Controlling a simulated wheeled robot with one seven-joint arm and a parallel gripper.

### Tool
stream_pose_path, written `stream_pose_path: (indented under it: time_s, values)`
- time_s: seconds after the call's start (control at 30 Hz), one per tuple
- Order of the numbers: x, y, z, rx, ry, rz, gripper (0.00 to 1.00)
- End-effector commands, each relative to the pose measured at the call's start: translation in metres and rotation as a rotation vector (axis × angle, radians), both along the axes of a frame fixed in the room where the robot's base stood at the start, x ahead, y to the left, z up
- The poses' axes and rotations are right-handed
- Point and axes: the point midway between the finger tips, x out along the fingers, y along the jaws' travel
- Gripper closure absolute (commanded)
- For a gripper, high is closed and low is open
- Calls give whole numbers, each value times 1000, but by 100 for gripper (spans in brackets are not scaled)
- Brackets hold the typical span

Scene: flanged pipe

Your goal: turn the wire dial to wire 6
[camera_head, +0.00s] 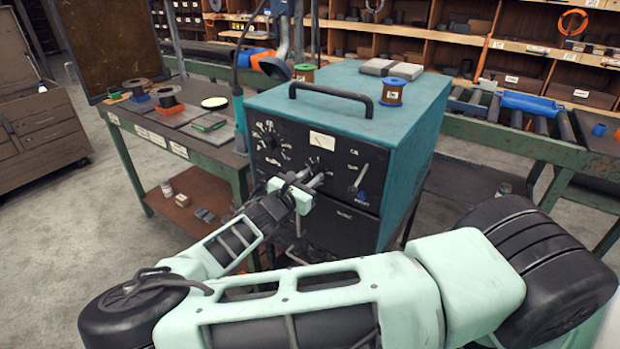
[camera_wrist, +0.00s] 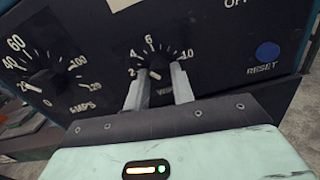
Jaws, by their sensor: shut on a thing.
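The wire dial (camera_wrist: 155,73) is a small dark knob on the black front panel of a teal machine (camera_head: 408,115). White marks and numbers, among them 2, 4, 6 and 10, fan out above it in the wrist view. My gripper (camera_wrist: 159,73) has one finger on each side of the knob and is shut on it. The fingers hide part of the knob and the label below, and I cannot tell for certain which number its pointer faces. In the head view my gripper (camera_head: 314,181) reaches the panel, covering most of the dial.
A larger amps dial (camera_wrist: 48,82) is left of the wire dial. A blue reset button (camera_wrist: 267,51) is to the right, and a lever switch (camera_head: 361,178) shows in the head view. Spools stand on the machine top (camera_head: 335,82). A green workbench (camera_head: 175,133) stands to the left.

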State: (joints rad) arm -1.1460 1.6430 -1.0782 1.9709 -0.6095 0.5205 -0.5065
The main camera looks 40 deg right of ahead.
Motion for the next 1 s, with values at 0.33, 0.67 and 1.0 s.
stream_pose_path:
  time_s: [0.33, 0.67, 1.0]
  values:
    - [0, 0, -1, 67, -186, 0, 98]
    - [-1, 0, -2, 154, -430, 1, 98]
    - [-1, 0, -1, 216, -594, 0, 98]
